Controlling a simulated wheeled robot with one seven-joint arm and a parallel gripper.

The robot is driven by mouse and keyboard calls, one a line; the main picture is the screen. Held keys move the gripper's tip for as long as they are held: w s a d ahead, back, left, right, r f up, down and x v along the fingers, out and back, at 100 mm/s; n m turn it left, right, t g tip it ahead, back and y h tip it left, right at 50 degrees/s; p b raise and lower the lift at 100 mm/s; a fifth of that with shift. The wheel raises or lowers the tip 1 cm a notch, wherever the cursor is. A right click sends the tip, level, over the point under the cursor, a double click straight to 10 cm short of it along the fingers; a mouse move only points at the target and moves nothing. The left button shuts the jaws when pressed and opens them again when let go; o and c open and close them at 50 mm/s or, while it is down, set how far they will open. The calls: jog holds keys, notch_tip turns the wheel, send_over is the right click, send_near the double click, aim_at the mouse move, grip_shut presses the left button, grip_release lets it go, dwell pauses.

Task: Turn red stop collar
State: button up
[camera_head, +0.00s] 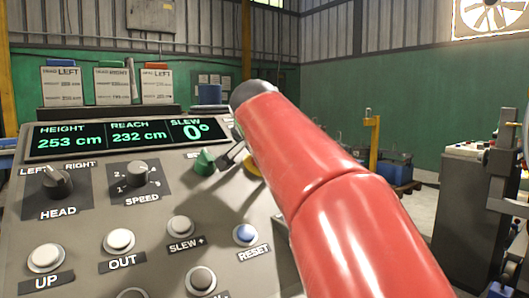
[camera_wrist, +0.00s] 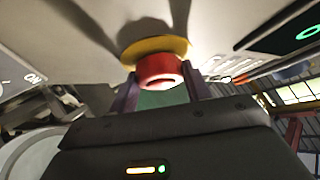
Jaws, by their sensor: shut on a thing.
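In the wrist view the red stop collar (camera_wrist: 158,66) sits on a round yellow base (camera_wrist: 150,46) on the grey panel. My gripper (camera_wrist: 162,80) has one finger on each side of the collar and is shut on it. In the head view my gripper (camera_head: 233,155) is at the panel's upper right, partly behind my red arm. Part of the yellow base (camera_head: 252,166) shows beside it; the red collar is hidden there.
The panel (camera_head: 105,225) has a green knob (camera_head: 204,161) close left of my gripper, and a blue RESET button (camera_head: 245,235) below. The display (camera_head: 125,136) reads height 253 cm, reach 232 cm, slew 0°. HEAD (camera_head: 56,181) and SPEED (camera_head: 137,173) dials are at left.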

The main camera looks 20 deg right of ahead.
jog(key=shift+f, duration=0.2)
jog(key=o, duration=1)
jog(key=shift+r, duration=0.1)
jog(key=v, duration=0.7)
jog(key=shift+s+a+r, duration=0.2)
jog(key=shift+s, duration=0.05)
